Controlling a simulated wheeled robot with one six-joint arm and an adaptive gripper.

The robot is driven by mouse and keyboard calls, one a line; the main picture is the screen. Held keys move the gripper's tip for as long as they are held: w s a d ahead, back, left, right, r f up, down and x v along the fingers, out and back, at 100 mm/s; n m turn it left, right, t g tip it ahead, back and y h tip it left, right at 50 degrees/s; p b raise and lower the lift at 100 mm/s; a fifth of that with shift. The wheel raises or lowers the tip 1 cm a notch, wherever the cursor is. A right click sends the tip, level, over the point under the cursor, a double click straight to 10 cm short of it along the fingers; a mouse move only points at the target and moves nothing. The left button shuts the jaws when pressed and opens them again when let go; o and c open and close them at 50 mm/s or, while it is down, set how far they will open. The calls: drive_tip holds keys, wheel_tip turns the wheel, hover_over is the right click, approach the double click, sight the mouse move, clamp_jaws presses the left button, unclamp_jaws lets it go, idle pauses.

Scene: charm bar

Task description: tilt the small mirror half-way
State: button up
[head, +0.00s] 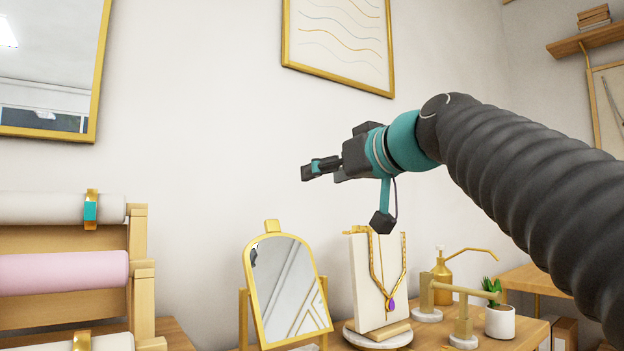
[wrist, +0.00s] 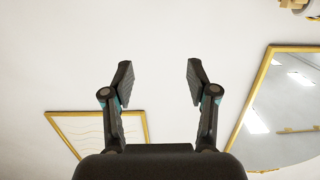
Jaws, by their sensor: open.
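The small mirror (head: 287,288) stands on the table in the lower middle of the head view. It has a gold arched frame with a tab on top and hangs between wooden posts (head: 243,318). It looks tilted in its stand; by how much I cannot tell. My gripper (head: 306,172) is up in the air above and to the right of the mirror, in front of the wall, touching nothing. In the wrist view my gripper (wrist: 158,84) has its two fingers spread, with only wall between them. The small mirror is not in the wrist view.
A necklace stand (head: 369,285) is close on the mirror's right, then a wooden bar (head: 460,292), a gold bottle (head: 441,277) and a potted plant (head: 498,318). A rack of rolls (head: 140,240) stands at left. A large wall mirror (head: 95,75) hangs upper left. The air around my gripper is free.

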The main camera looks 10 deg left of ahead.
drive_tip(key=shift+v, duration=0.8)
drive_tip(key=shift+f, duration=0.25)
drive_tip(key=c, duration=0.5)
drive_tip(key=f+b, duration=0.2)
drive_tip(key=a+f+b, duration=0.1)
drive_tip(key=f+b, duration=0.4)
drive_tip(key=shift+s+a, duration=0.25)
drive_tip(key=shift+a, duration=0.1)
clamp_jaws()
drive_tip(key=t+y+b, duration=0.3)
drive_tip(key=b, duration=0.3)
approach(271, 220)
wheel_tip(271, 220, up, 4)
drive_tip(key=w+a, duration=0.2)
drive_tip(key=shift+w+a+f, duration=0.35)
drive_tip(key=shift+f, duration=0.15)
drive_tip(key=shift+w+a+f, duration=0.3)
drive_tip(key=shift+a+f, duration=0.05)
drive_tip(key=shift+f, duration=0.2)
drive_tip(key=shift+w+a+f, duration=0.3)
drive_tip(key=shift+w+a, duration=0.1)
